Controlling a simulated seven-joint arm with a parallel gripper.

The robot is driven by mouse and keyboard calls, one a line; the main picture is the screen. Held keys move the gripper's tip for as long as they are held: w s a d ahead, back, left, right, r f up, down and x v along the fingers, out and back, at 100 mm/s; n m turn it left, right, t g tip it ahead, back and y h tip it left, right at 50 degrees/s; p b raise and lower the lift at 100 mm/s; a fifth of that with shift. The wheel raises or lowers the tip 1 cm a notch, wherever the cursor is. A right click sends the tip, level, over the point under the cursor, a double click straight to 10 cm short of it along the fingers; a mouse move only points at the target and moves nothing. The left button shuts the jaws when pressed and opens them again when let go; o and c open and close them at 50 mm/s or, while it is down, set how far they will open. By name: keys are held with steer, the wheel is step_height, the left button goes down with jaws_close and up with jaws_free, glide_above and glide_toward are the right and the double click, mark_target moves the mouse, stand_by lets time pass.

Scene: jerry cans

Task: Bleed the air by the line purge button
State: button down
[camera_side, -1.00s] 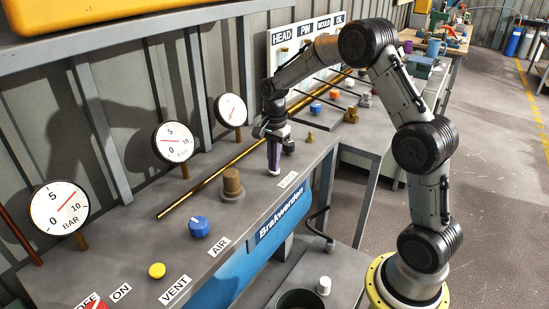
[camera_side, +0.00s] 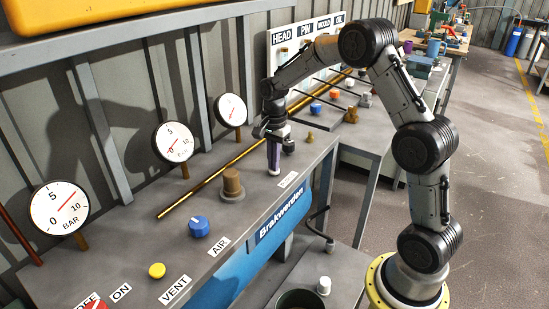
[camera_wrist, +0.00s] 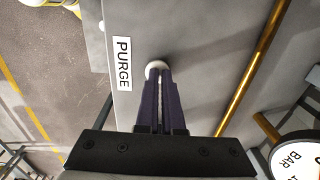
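The purge button is a pale round knob (camera_wrist: 156,66) beside the white PURGE label (camera_wrist: 122,63) on the grey bench top. My gripper (camera_wrist: 159,76) has its two purple fingers together, with nothing seen between them, and their tips overlap the button's near side. I cannot tell whether they press it. In the side view, my gripper (camera_side: 274,172) points straight down to the bench behind the label (camera_side: 288,180), and the button is hidden by the fingers there.
A brass pipe (camera_side: 215,181) runs along the bench behind the fingers. A brown knob (camera_side: 232,184), a blue knob (camera_side: 199,226) and a yellow button (camera_side: 157,270) stand nearer the camera. Gauges (camera_side: 59,208) line the back. Bench top around the fingers is clear.

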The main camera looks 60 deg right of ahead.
steer(key=shift+s+a+f, duration=0.1)
steer(key=shift+s+f, duration=0.35)
steer(key=shift+f, duration=0.25)
step_height(320, 180, up, 15)
steer(key=shift+w+r, duration=0.2)
steer(key=shift+w, duration=0.2)
